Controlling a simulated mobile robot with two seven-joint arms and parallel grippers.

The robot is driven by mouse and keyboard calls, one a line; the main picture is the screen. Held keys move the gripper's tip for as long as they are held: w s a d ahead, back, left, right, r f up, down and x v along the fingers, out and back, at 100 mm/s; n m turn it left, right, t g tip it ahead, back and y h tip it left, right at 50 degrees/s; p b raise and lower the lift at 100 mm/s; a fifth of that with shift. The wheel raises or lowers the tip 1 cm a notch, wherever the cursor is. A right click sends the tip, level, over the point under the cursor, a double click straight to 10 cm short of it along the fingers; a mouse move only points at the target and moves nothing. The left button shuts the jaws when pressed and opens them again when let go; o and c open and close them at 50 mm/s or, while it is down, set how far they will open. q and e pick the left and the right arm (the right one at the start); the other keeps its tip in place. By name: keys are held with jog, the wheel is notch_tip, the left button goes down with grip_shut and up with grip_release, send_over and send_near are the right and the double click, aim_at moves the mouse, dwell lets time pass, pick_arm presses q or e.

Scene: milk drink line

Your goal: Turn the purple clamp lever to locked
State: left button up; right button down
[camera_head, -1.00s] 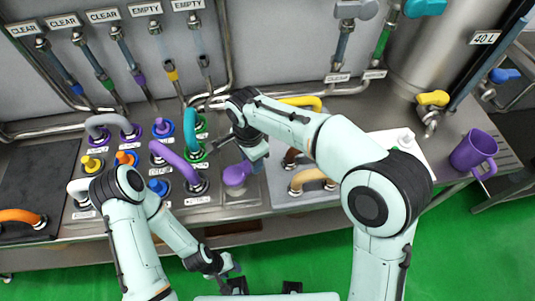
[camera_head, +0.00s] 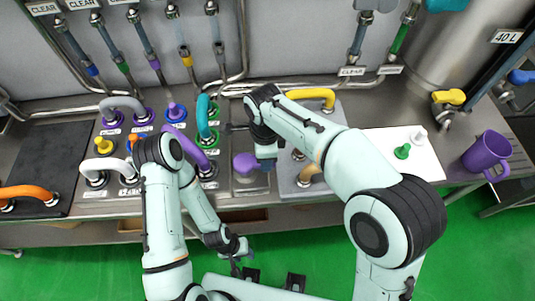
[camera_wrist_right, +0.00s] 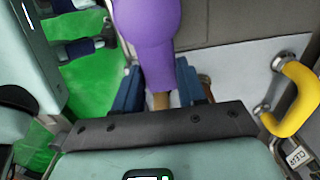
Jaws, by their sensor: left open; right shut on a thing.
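The purple clamp lever (camera_head: 244,162) stands on the steel counter, right of the arched purple hose (camera_head: 190,148). My right gripper (camera_head: 266,162) reaches it from above right in the head view. In the right wrist view the lever (camera_wrist_right: 150,45) runs down between the blue fingers of my right gripper (camera_wrist_right: 160,88), which is shut on it. The gripper hides part of the lever's base. My left gripper (camera_head: 238,262) is open and empty, low in front of the counter over the green floor.
Several hose bends and coloured plugs crowd the counter left of the lever. A yellow bend (camera_head: 313,96) stands behind my right arm. A white board (camera_head: 430,165) with a green plug (camera_head: 402,151) and a purple mug (camera_head: 487,152) are at the right.

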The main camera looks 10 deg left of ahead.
jog(key=c, duration=0.6)
grip_release()
jog(key=shift+c, duration=0.2)
pick_arm(q)
jog(key=w+r+p, duration=0.2)
jog(key=shift+w+r, duration=0.2)
jog(key=shift+r, duration=0.2)
pick_arm(e)
notch_tip(320, 180, up, 14)
jog(key=shift+f, duration=0.25)
